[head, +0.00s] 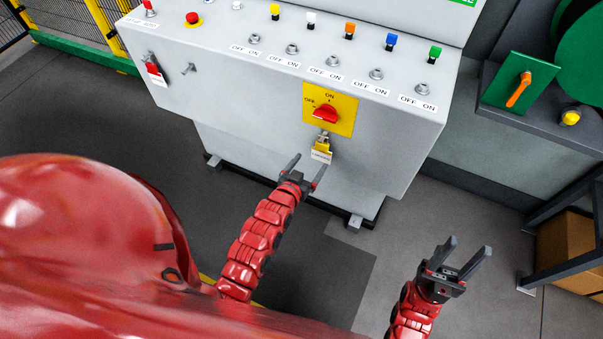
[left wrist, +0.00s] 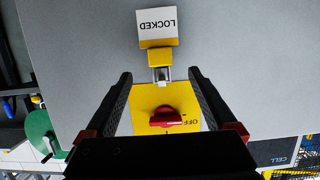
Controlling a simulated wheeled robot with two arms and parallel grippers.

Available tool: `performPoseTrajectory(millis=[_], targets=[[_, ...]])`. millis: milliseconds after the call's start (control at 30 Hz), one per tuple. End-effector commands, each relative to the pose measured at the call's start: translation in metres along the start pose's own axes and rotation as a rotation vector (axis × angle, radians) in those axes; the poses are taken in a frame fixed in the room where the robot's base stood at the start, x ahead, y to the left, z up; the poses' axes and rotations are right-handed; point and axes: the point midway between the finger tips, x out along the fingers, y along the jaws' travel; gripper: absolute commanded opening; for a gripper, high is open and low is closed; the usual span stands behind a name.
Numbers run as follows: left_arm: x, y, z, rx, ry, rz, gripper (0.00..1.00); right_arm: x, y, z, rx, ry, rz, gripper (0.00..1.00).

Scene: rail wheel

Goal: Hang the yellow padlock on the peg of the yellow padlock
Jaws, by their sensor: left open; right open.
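The yellow padlock (head: 322,145) hangs below the red rotary switch (head: 325,113) on its yellow plate, on the front of the grey cabinet. A white tag (head: 320,156) reading LOCKED in the left wrist view hangs from it. The padlock (left wrist: 160,58) also shows there, its shackle at the plate edge. A bare peg (head: 188,68) sticks out at the left of the cabinet front, beside a hanging red padlock (head: 154,72). My left gripper (head: 308,163) is open and empty, just below the padlock. My right gripper (head: 468,245) is open and empty at lower right.
Labelled OFF/ON switches (head: 332,61) and coloured lamps line the cabinet's sloping top. A green box with an orange handle (head: 518,90) stands on a shelf at right. A cardboard box (head: 570,250) lies below. Floor before the cabinet is clear.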

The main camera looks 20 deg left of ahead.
Motion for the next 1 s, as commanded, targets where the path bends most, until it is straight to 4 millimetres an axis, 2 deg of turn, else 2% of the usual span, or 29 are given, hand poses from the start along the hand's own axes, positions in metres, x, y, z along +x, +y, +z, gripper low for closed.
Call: performPoseTrajectory(millis=[100,300,500,700,1000], targets=[[0.023,0.001,-0.002,-0.001,-0.002,0.002,0.90,0.005,0.000,-0.001,0.000,0.000,0.000,0.50],[0.056,0.001,-0.001,0.000,-0.002,0.001,0.90,0.010,0.001,-0.002,0.000,0.000,0.000,0.50],[0.080,0.001,0.000,0.001,-0.001,0.002,0.90,0.012,0.001,-0.002,0.000,0.000,0.000,0.50],[0.091,0.001,0.000,0.000,-0.001,0.001,0.90,0.013,0.001,-0.002,0.000,0.000,0.000,0.50],[0.092,0.000,0.000,-0.001,0.000,0.000,0.90,0.013,0.001,-0.002,0.000,0.000,0.000,0.50]])
